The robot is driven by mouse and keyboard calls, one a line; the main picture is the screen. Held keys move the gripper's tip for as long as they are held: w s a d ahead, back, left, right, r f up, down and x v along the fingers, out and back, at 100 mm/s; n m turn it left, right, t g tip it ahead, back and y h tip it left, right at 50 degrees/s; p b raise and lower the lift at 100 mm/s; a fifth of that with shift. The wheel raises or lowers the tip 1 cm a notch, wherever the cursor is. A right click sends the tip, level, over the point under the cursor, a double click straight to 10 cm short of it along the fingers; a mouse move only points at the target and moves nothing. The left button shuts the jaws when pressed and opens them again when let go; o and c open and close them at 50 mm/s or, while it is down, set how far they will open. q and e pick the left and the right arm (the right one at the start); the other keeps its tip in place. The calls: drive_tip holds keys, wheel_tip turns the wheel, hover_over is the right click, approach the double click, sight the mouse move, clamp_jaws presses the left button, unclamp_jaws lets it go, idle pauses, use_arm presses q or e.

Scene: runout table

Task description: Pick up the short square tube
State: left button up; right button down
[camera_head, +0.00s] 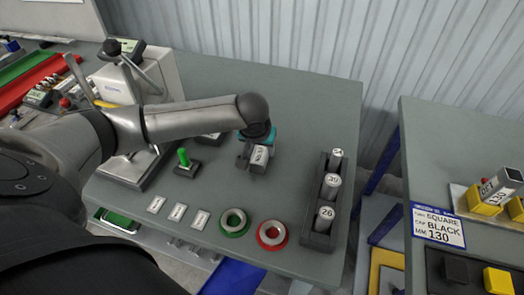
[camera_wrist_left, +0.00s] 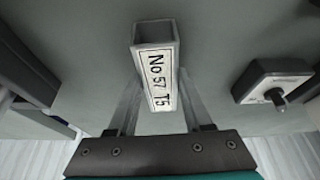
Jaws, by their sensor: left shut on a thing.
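The short square tube (camera_head: 259,156) is grey, with a white label. In the left wrist view the tube (camera_wrist_left: 155,58) shows its open square end, and its label reads "No 57 T5". My left gripper (camera_head: 256,150) is shut on the tube, with one finger on each side of it in the wrist view. The tube is over the middle of the grey table (camera_head: 300,110); I cannot tell whether it touches the top. My right gripper is not in view.
A dark rack (camera_head: 316,240) with several numbered round pieces stands at the right. A green ring (camera_head: 234,222) and a red ring (camera_head: 271,235) lie in front. A green-handled device (camera_head: 185,162) stands to the left. The table behind the tube is clear.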

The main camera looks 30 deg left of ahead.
use_arm(q)
clamp_jaws()
drive_tip(key=shift+r, duration=0.15)
